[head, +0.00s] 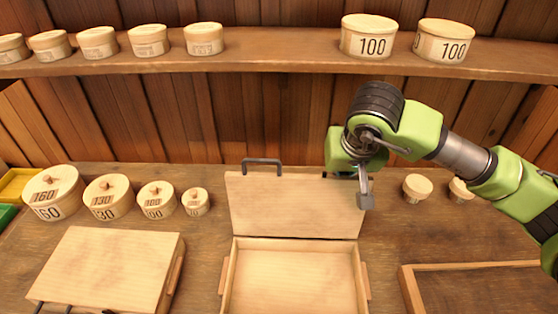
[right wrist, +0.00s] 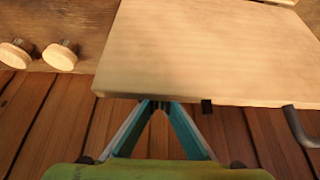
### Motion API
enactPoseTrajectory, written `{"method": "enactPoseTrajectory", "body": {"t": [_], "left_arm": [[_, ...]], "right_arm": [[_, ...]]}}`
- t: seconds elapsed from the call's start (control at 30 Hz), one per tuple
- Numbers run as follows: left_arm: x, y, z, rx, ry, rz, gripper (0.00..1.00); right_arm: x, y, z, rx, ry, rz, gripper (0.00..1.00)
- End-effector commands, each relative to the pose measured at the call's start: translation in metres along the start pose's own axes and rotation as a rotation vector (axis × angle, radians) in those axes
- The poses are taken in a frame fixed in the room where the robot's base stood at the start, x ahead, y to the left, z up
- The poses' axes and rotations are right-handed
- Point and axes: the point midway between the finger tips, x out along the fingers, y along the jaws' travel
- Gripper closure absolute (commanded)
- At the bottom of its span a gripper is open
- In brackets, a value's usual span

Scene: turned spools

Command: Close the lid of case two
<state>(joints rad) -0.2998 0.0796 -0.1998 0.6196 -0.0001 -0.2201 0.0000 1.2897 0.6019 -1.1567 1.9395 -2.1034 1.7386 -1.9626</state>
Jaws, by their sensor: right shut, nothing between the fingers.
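An open wooden case (head: 232,280) stands in the middle of the bench, its tray empty. Its lid (head: 290,205) is raised and leans back, with a dark handle (head: 262,162) on its far edge. No number shows on it. The lid (right wrist: 210,50) fills much of the right wrist view, with the handle (right wrist: 300,128) at the right. My right gripper (head: 365,198) is at the lid's upper right corner. Its fingers (right wrist: 157,103) are shut and empty, tips at the lid's edge; I cannot tell whether they touch it. My left gripper is not in view.
A shut wooden case (head: 110,265) lies at the left and a wood-framed tray (head: 405,285) at the right. Lidded round boxes (head: 108,197) stand at the back left. Two small spools (head: 417,187) are right of the lid. A shelf (head: 270,55) runs above.

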Motion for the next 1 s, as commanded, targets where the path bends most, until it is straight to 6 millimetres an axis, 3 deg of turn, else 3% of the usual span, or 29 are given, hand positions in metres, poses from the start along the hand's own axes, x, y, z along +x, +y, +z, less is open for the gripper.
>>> {"method": "enactPoseTrajectory", "body": {"t": [0.03,1.0], "left_arm": [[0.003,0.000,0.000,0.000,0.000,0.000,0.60],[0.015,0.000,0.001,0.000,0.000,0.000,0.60]], "right_arm": [[0.009,0.001,0.013,-0.010,-0.029,0.008,1.00],[-0.006,0.000,0.049,-0.008,-0.031,0.007,1.00]]}}
